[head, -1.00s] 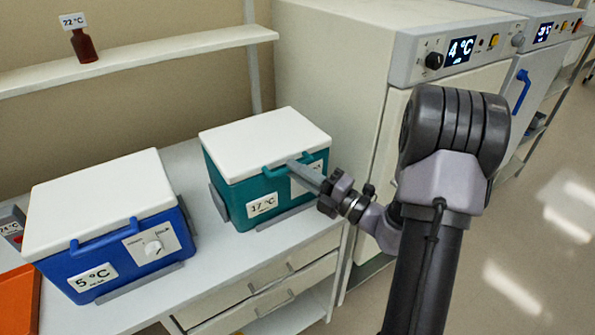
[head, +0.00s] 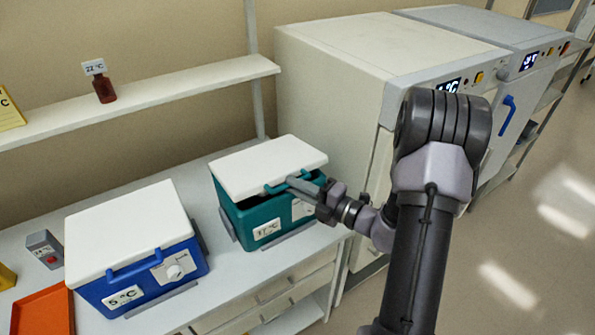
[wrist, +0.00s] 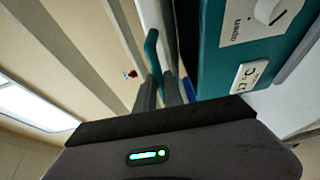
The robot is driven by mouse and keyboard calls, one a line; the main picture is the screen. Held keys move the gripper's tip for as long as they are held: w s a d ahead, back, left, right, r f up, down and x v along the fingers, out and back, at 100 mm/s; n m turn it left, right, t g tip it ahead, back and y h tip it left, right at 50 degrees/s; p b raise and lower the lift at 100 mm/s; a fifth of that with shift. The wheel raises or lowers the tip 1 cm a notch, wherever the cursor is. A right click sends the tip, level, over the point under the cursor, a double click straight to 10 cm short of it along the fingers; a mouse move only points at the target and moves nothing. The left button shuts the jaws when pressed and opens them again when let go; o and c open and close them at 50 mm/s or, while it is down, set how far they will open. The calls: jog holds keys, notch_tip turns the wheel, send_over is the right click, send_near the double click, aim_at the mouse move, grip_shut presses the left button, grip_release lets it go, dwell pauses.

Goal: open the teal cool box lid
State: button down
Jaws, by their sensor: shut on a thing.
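The teal cool box (head: 246,217) stands on the white bench and reads 17 °C. Its white lid (head: 268,163) is tilted slightly up at the front, with a dark gap above the teal body. My gripper (head: 296,184) is at the lid's front edge, shut on the teal lid handle (head: 275,187). In the wrist view the gripper's fingers (wrist: 160,92) close at the teal handle (wrist: 152,55), beside the box front (wrist: 212,75) with its dial and "open" label. The fingers hide part of the handle.
A blue cool box (head: 150,280) with a closed white lid (head: 127,230) stands to the left. An orange tray (head: 44,312) and a small grey block (head: 44,248) lie further left. A shelf (head: 150,98) with a brown bottle (head: 104,90) runs behind. A white cabinet (head: 345,75) stands close behind on the right.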

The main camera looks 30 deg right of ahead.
jog(key=w+r+g+p, duration=0.1)
jog(key=w+r+p, duration=0.2)
jog(key=p, duration=0.6)
jog(key=w+r+m+g+h+p, duration=0.1)
jog(key=w+r+g+p, duration=0.1)
jog(key=r+p, duration=0.6)
jog(key=shift+w+p, duration=0.45)
jog(key=shift+p, duration=0.45)
jog(key=shift+a+r, duration=0.1)
jog(key=c, duration=1.5)
grip_release()
jog(key=shift+o, duration=0.2)
